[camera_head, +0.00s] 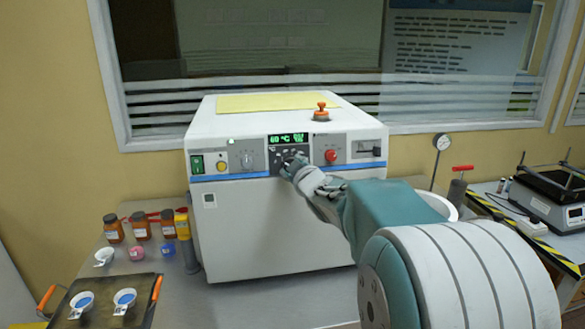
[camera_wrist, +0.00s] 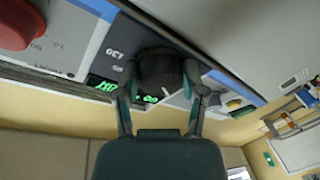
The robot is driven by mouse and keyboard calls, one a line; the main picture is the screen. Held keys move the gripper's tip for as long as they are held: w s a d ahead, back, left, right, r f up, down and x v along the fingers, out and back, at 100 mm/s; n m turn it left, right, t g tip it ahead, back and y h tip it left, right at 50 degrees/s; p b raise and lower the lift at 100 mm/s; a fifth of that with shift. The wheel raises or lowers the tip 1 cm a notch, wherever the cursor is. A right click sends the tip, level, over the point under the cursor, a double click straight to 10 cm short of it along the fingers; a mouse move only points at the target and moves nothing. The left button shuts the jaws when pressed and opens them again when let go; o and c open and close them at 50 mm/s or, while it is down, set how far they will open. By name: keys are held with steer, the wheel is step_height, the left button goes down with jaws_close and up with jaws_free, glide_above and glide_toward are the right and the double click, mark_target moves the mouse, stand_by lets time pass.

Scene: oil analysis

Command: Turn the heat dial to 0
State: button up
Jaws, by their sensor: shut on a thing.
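The white oven-like machine (camera_head: 265,228) stands on the bench, with a control panel across its upper front. A green display (camera_head: 288,138) on the panel appears to read 60 °C, with smaller digits beside it. My gripper (camera_head: 293,165) is at the panel just below the display and hides most of the dial in the head view. In the wrist view, a dark round heat dial (camera_wrist: 160,70) sits between the two fingers of my gripper (camera_wrist: 160,85), which are shut on it. The display (camera_wrist: 125,93) shows partly behind the fingers. The dial's pointer cannot be made out.
A red knob (camera_head: 331,155) is right of my gripper; another dial (camera_head: 246,160) and a green switch (camera_head: 197,164) are left. Brown bottles (camera_head: 140,227) and a dark tray (camera_head: 140,290) stand at left. A gauge (camera_head: 441,142) and a scale (camera_head: 560,212) are at right.

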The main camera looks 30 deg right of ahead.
steer(key=shift+r+n, duration=0.1)
steer(key=shift+n, duration=1.4)
steer(key=shift+a+n+g+y, duration=0.1)
steer(key=shift+n+g+y, duration=0.2)
steer(key=o, duration=1.1)
steer(key=shift+w, duration=0.1)
steer(key=shift+o, duration=0.2)
steer(key=s+a+r, duration=0.1)
steer(key=s, duration=1.1)
steer(key=shift+r, duration=0.15)
